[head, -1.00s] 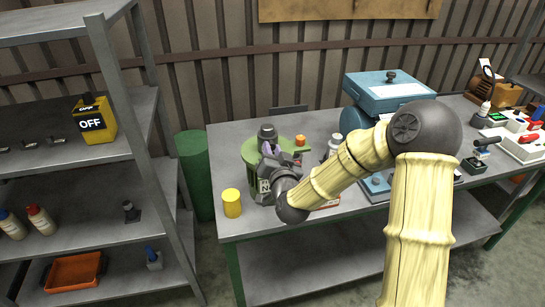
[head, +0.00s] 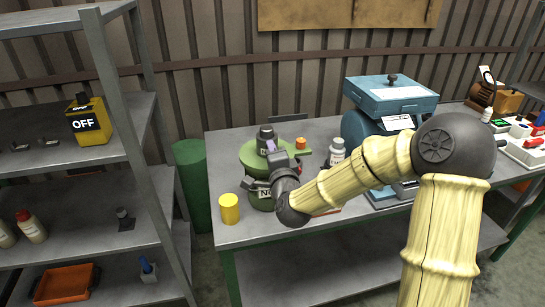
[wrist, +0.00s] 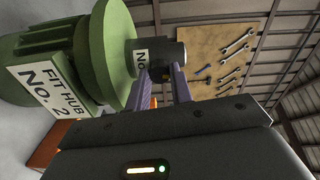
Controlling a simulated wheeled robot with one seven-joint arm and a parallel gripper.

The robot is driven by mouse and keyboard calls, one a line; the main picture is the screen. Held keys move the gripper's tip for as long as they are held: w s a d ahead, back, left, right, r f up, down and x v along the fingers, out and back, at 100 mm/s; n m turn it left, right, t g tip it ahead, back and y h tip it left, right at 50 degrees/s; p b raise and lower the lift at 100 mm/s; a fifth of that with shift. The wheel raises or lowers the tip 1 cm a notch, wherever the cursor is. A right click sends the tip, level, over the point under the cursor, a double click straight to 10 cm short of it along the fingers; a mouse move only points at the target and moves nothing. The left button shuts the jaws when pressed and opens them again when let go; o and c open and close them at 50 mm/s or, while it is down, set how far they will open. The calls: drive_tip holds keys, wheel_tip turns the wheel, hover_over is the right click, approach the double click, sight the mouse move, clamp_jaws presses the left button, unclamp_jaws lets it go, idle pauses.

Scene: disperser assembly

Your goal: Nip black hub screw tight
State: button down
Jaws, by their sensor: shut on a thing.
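The dark grey hub (head: 265,137) stands upright on top of the round green disperser (head: 252,155) on the bench. In the wrist view the hub (wrist: 173,52) carries a white label, partly readable as "No". My gripper (head: 275,155) is at the near right side of the hub. In the wrist view my gripper's two purple-grey fingers (wrist: 167,82) are closed around a small black screw (wrist: 160,73) on the hub's side. The screw is mostly hidden by the fingers. The green body (wrist: 100,50) bears a sign reading "FIT HUB No. 2".
A yellow cylinder (head: 229,208) stands at the bench's front left corner. An orange knob (head: 301,143) and a white bottle (head: 336,152) are right of the disperser. A blue machine (head: 390,93) stands further right, behind my arm. A shelf unit (head: 110,150) is on the left.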

drive_tip(key=shift+m+b, duration=0.45)
drive_tip(key=shift+m, duration=1.55)
drive_tip(key=c, duration=1.2)
unclamp_jaws()
drive_tip(key=shift+c, duration=0.2)
